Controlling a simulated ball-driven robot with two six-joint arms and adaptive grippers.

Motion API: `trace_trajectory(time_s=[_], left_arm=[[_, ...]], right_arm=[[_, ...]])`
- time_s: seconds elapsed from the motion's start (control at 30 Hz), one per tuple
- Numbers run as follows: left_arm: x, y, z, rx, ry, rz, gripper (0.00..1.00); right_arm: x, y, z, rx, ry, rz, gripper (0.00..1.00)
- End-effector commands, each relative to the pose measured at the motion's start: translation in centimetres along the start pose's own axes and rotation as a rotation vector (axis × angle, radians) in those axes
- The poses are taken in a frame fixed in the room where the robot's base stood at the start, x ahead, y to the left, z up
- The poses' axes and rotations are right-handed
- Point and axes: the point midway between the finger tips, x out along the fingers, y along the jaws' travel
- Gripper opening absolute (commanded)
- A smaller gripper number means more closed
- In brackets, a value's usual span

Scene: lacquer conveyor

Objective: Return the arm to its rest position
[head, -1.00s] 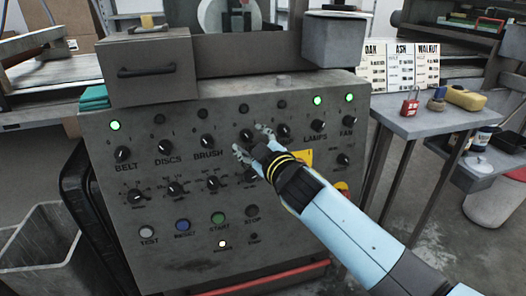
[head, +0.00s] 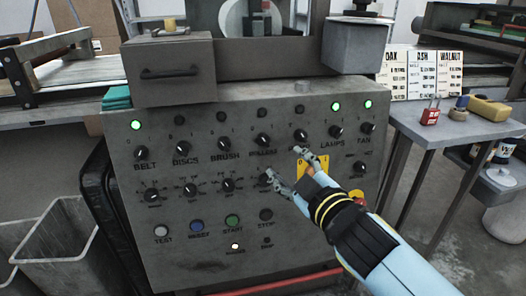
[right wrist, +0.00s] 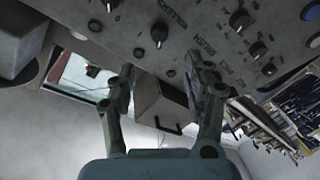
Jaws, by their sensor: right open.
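My right gripper (head: 284,168) is open and empty in front of the right half of the grey control panel (head: 186,262). Its fingers overlap the area below the knob row, near the yellow plate (head: 311,166). The right wrist view shows both fingers (right wrist: 165,85) spread apart with nothing between them. The panel face with its knobs (right wrist: 159,33) lies beyond them at the top. My right arm reaches in from the lower right of the head view. My left gripper is not in view.
A side table (head: 425,125) at the right holds a red padlock (head: 430,114), a yellow object (head: 490,109) and sample cards labelled with wood names. A grey bin (head: 60,240) stands at the lower left. Green lamps glow above the BELT, LAMPS and FAN knobs (head: 366,128).

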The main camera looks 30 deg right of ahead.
Motion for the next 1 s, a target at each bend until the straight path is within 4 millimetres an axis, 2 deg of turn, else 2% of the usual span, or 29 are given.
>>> trace_trajectory(time_s=[0.17,0.27,0.37,0.47,0.5,0.57,0.6,0.67,0.7,0.77,0.8,0.87,0.9,1.0], left_arm=[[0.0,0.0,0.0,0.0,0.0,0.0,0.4],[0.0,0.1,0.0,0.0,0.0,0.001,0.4],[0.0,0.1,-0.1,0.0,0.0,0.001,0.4],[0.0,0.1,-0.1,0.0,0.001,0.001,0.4],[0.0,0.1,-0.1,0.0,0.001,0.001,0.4],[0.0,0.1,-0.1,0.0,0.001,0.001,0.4],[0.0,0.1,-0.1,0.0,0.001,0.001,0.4],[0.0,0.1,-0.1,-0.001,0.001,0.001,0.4],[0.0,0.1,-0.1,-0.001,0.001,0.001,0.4],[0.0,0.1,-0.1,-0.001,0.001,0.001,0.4],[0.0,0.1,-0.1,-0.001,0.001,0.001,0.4],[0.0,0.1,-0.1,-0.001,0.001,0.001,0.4],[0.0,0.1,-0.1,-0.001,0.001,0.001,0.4],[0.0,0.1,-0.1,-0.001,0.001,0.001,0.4]], right_arm=[[-0.1,-0.1,0.3,-0.004,-0.004,-0.004,0.52],[-0.3,-1.6,2.2,-0.006,-0.037,-0.035,0.52],[-1.1,-5.0,6.5,0.015,-0.118,-0.105,0.52],[-3.1,-9.6,12.7,0.059,-0.244,-0.199,0.52],[-4.3,-11.5,15.3,0.081,-0.3,-0.237,0.52],[-6.4,-14.1,19.1,0.114,-0.386,-0.289,0.52],[-8.1,-15.8,21.5,0.137,-0.444,-0.321,0.52],[-10.9,-18.1,25.0,0.172,-0.536,-0.366,0.52],[-13.1,-19.5,27.3,0.194,-0.598,-0.394,0.52],[-16.6,-21.4,30.6,0.227,-0.695,-0.433,0.52],[-19.0,-22.6,32.6,0.25,-0.761,-0.455,0.52],[-23.0,-24.1,35.3,0.284,-0.86,-0.485,0.52],[-25.7,-25.0,36.9,0.306,-0.926,-0.501,0.52],[-32.2,-26.5,40.1,0.358,-1.081,-0.53,0.52]])
